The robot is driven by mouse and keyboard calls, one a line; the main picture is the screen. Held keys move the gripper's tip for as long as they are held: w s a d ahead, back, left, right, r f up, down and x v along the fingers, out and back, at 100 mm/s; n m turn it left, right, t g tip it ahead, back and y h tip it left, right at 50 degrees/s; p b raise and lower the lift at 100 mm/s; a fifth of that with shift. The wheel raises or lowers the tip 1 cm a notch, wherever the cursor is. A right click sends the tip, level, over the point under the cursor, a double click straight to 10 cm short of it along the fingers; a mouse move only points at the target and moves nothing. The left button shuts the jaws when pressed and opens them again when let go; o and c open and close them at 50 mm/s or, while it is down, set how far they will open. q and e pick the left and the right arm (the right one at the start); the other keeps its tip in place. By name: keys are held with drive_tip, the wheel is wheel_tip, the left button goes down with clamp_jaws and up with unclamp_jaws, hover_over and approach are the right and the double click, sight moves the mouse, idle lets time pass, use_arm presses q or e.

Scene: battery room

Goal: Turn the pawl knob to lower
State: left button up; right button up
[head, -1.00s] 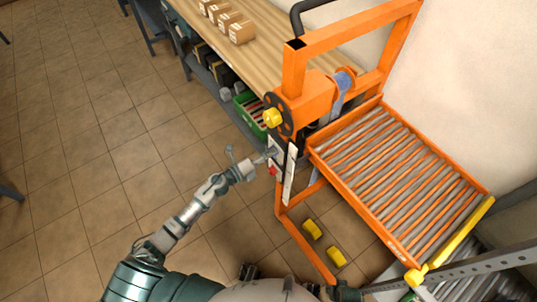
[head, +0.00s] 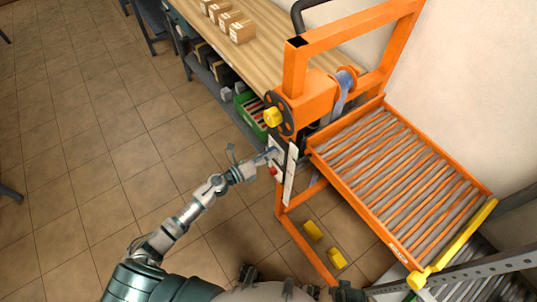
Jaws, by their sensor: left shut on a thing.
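An orange lifting frame (head: 310,92) stands at the centre right, with a pale control panel (head: 290,172) on its near post. My left gripper (head: 268,157) reaches the panel's left side, its fingers shut on the small pawl knob there. The fingers mostly hide the knob, so I cannot read its setting. A red button (head: 274,171) sits just below the fingers. A yellow hub (head: 272,117) on a dark wheel is above them. My right gripper cannot be made out.
An orange-framed roller bed (head: 400,175) with a yellow end bar (head: 455,243) extends right of the frame. A wooden bench (head: 262,50) with boxes and a green crate (head: 250,110) stand behind.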

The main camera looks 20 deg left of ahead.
use_arm(q)
drive_tip(key=o, duration=1.1)
drive_tip(key=shift+s+f, duration=0.15)
drive_tip(key=shift+f, duration=0.35)
drive_tip(key=shift+o, duration=0.2)
drive_tip(key=shift+r, duration=0.2)
drive_tip(key=shift+a, duration=0.1)
drive_tip(key=v, duration=1.1)
drive_tip(key=shift+s+a, duration=0.25)
drive_tip(key=shift+a, duration=0.05)
drive_tip(key=shift+f, duration=0.1)
